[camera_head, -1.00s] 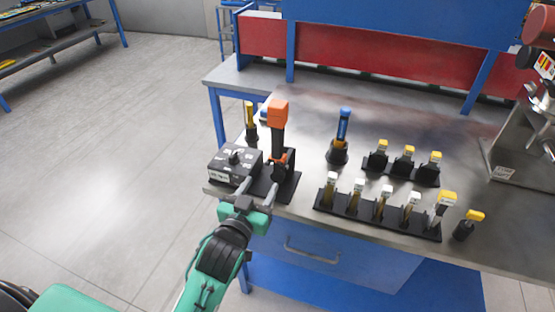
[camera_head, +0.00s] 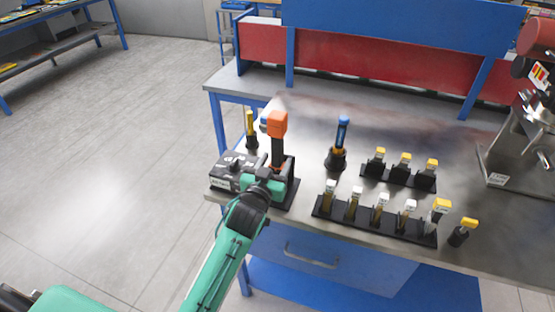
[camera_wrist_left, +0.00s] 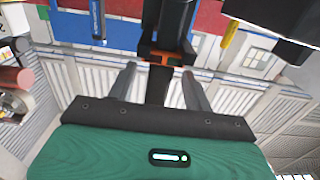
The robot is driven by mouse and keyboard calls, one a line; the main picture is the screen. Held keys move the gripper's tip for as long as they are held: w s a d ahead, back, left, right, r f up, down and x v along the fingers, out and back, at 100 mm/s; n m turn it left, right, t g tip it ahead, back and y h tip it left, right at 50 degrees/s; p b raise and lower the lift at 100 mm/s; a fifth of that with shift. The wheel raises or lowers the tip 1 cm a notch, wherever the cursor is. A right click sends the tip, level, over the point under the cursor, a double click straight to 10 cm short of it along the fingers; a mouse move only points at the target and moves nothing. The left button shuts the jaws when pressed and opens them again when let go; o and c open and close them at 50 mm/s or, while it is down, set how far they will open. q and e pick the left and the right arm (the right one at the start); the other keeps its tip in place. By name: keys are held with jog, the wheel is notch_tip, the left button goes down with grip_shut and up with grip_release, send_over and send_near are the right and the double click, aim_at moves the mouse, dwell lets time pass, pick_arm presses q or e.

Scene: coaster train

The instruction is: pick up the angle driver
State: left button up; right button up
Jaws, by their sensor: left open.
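The angle driver, taken to be the upright tool with an orange top and dark body (camera_head: 277,140), stands in a black holder (camera_head: 284,205) near the left front of the workbench. The tool's dark body also shows in the left wrist view (camera_wrist_left: 173,22), with an orange part below it. My left gripper (camera_head: 264,188) is right in front of it, its fingers largely hidden in the head view. In the left wrist view my left gripper (camera_wrist_left: 160,82) is open, its fingers apart with a dark stem between them; contact is unclear. My right gripper is not in view.
A black box (camera_head: 230,170) sits left of the holder. A yellow-handled tool (camera_head: 250,125) stands behind. A blue-handled driver (camera_head: 342,135) stands to the right, beside racks of yellow- and white-topped pieces (camera_head: 375,220). A metal machine (camera_head: 520,140) stands far right.

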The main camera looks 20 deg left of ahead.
pick_arm(q)
jog(key=shift+w, duration=1.15)
grip_shut()
dwell(0.5)
jog(key=shift+r, duration=0.15)
